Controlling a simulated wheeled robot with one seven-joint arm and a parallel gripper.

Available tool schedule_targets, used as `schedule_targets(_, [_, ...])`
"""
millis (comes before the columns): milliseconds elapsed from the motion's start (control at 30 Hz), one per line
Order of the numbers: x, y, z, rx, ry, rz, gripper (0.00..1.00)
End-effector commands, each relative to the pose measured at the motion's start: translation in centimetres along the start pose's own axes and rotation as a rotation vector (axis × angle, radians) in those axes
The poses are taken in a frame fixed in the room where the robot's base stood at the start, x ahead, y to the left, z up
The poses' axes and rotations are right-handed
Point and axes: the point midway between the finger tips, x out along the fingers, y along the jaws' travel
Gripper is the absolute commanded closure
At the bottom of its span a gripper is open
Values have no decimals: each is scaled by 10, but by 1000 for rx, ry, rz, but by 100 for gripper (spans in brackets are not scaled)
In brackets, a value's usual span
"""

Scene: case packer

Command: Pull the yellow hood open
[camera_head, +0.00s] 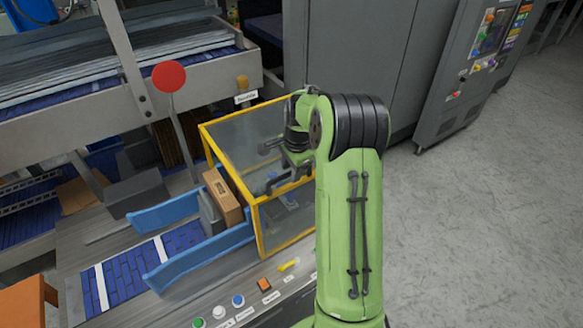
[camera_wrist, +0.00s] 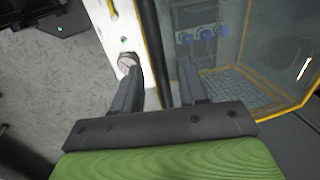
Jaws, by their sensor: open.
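The yellow hood (camera_head: 230,133) is a yellow-edged frame with clear panels, over the end of the conveyor in the head view. It looks closed. In the wrist view its yellow edge (camera_wrist: 246,32) and a clear panel (camera_wrist: 215,45) fill the right side. My gripper (camera_head: 275,165) is in front of the hood's clear panels in the head view, partly hidden by my green arm. In the wrist view my gripper (camera_wrist: 158,85) has its two dark fingers apart with nothing held between them. A yellow hood edge runs just beyond the fingers; I cannot tell whether they touch it.
A brown carton (camera_head: 222,197) stands at the hood's left side, between blue guide rails (camera_head: 200,258). A red round disc (camera_head: 169,77) on a post stands behind. Control buttons (camera_head: 238,300) line the front edge. Grey cabinets (camera_head: 345,60) stand behind; open floor (camera_head: 480,220) lies right.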

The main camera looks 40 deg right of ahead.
Motion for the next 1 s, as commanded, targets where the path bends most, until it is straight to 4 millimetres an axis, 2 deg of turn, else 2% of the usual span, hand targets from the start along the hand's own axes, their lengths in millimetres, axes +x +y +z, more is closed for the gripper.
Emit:
schedule_targets(167, [0, 0, 0, 0, 0, 0, 58])
schedule_targets(467, [0, 0, 0, 0, 0, 0, 100])
schedule_targets(833, [0, 0, 1, -1, 0, 0, 100])
schedule_targets(1000, [1, 0, 14, -3, -2, 0, 100])
